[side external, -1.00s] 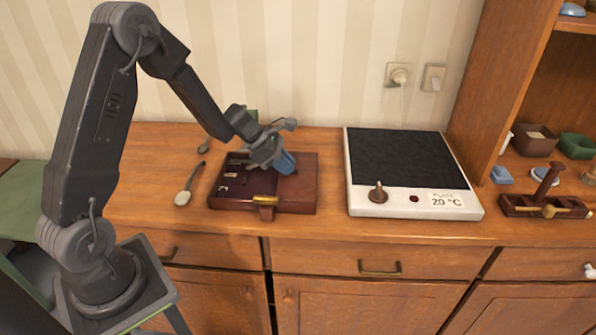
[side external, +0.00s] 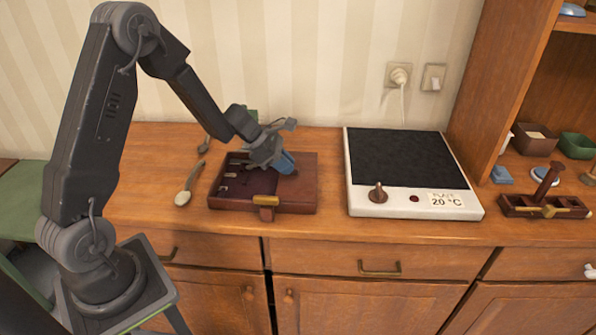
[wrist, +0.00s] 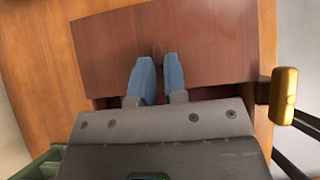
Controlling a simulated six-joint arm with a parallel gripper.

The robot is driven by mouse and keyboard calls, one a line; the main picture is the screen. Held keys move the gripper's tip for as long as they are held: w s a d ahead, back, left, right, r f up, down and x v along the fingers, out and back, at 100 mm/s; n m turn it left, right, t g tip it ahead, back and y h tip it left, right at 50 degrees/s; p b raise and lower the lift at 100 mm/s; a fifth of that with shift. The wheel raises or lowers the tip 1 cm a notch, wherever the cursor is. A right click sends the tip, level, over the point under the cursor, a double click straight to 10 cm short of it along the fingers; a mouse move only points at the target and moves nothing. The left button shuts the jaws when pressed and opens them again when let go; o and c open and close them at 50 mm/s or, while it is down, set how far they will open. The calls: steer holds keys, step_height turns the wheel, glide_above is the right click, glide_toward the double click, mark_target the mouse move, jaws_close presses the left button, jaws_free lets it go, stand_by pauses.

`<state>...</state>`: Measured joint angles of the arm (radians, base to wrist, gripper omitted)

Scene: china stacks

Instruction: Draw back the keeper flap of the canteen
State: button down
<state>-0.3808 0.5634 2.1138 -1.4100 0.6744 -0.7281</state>
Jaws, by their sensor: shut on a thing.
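The canteen (side external: 230,205) is a dark red-brown wooden box on the counter. Its keeper flap (side external: 303,182) is a flat brown panel over the right part of the box; the left part is open and shows a dark slotted inside. In the wrist view the flap (wrist: 215,40) fills the upper middle, with a small brown knob (wrist: 158,49) at the fingertips. My gripper (side external: 288,168) has blue fingers, also in the wrist view (wrist: 158,62), shut on the knob of the flap. The fingers partly hide the knob.
A brass catch (side external: 266,200) sits at the canteen's front edge. Spoons (side external: 186,195) lie to its left. A white hot plate (side external: 360,205) with a dark top stands to the right, with bare counter between. A wooden shelf unit (side external: 505,90) stands at far right.

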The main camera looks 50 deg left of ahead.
mark_target(298, 169)
stand_by(0.4)
steer(key=shift+w+d+r+g+y, duration=0.15)
steer(key=shift+r+g+y, duration=0.25)
steer(key=shift+w+d+r+g+y, duration=0.15)
steer(key=shift+r+g+y, duration=0.2)
steer(key=shift+g+y, duration=0.05)
steer(key=shift+w+d+r+g+y, duration=0.25)
steer(key=shift+r+g+y, duration=0.15)
steer(key=shift+w+d+r+g+y, duration=0.15)
steer(key=shift+r+g+y, duration=0.1)
steer(key=shift+g+y, duration=0.15)
steer(key=shift+w+d+r+g+y, duration=0.5)
steer(key=shift+g+y, duration=0.2)
steer(key=shift+g, duration=0.1)
